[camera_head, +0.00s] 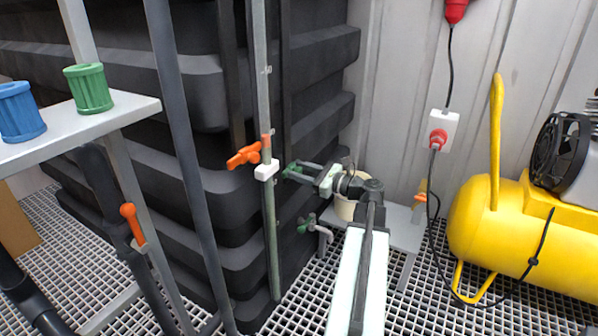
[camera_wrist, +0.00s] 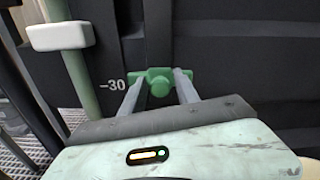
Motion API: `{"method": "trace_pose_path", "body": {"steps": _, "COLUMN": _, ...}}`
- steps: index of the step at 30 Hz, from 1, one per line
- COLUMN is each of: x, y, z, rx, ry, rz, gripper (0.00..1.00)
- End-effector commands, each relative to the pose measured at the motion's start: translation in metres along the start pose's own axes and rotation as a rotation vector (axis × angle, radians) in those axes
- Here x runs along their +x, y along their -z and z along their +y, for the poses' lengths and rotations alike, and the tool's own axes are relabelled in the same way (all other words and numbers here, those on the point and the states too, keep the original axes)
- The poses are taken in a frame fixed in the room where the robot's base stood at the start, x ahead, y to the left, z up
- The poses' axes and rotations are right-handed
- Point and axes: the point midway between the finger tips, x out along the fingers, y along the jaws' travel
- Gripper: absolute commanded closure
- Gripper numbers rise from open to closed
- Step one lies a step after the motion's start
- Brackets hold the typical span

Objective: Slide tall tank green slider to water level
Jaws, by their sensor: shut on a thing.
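The tall tank (camera_head: 190,100) is black and ribbed. A green slider with a round knob (camera_wrist: 159,83) sits on its face, right of a "-30" mark in the wrist view; it shows small in the head view (camera_head: 290,172). My gripper (camera_wrist: 162,79) is shut on the green slider, one grey finger on each side of its knob. In the head view my gripper (camera_head: 297,170) reaches in from the right. A thin upright tube (camera_head: 272,235) stands left of the slider, greenish in its lower part. The exact water line is hard to tell.
A white block (camera_head: 266,170) sits on the tube, beside an orange valve handle (camera_head: 243,156). A green-handled tap (camera_head: 308,224) is below my gripper. A yellow compressor (camera_head: 500,230) stands at the right. A shelf (camera_head: 130,107) with blue and green cups is at the left.

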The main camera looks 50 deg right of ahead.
Motion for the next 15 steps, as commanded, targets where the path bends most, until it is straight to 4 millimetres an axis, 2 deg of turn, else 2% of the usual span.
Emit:
{"method": "trace_pose_path", "body": {"steps": 1, "x": 0.0, "y": -0.017, "z": -0.004, "rx": -0.004, "ry": 0.002, "rz": -0.002, "gripper": 1.0}}
{"method": "trace_pose_path", "body": {"steps": 15, "x": 0.0, "y": -0.13, "z": -0.026, "rx": -0.005, "ry": 0.002, "rz": -0.003, "gripper": 1.0}}
